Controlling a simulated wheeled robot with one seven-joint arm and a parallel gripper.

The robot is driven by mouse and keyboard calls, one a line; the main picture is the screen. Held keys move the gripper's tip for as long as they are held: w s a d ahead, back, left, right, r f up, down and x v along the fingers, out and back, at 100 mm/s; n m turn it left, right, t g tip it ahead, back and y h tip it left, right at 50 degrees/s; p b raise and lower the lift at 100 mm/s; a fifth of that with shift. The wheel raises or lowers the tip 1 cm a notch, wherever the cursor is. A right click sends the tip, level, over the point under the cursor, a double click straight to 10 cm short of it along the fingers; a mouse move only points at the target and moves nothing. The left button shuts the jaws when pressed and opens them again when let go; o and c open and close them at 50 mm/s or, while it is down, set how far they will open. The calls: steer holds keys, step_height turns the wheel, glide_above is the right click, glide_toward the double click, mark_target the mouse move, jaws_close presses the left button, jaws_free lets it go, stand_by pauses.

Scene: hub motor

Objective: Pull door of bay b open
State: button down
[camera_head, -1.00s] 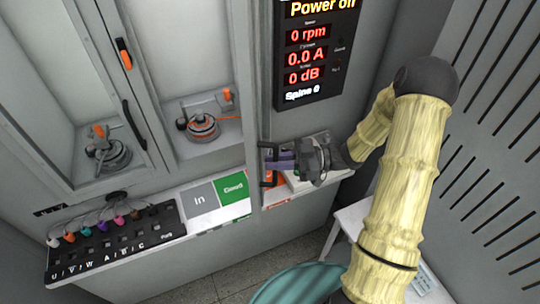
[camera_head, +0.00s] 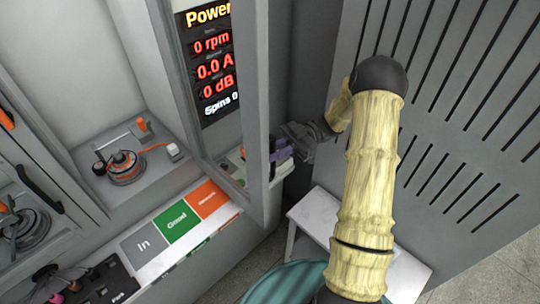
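A grey framed door (camera_head: 257,80) stands swung out from the bench front, seen nearly edge-on. I take it for the door of bay b, though no bay letter is readable on it. The bay (camera_head: 100,110) to its left is open and holds a small motor (camera_head: 125,166) with an orange ring. A dark handle (camera_head: 272,158) is on the door's outer edge. The finger tips are partly hidden by the handle and the door edge.
A display (camera_head: 208,65) with red readings shows behind the door frame. Below are In, Good and orange trays (camera_head: 175,222). A white stool (camera_head: 305,215) and a teal round object (camera_head: 285,285) stand on the right. A slotted grey wall (camera_head: 450,120) is behind my arm.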

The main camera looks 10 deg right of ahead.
steer(key=shift+w+d+r+g, duration=0.1)
steer(key=shift+w+d+g, duration=0.2)
steer(key=shift+w+d, duration=0.3)
steer(key=c, duration=1.5)
jaws_free()
step_height(320, 180, up, 10)
steer(key=b, duration=0.3)
steer(key=shift+w, duration=0.1)
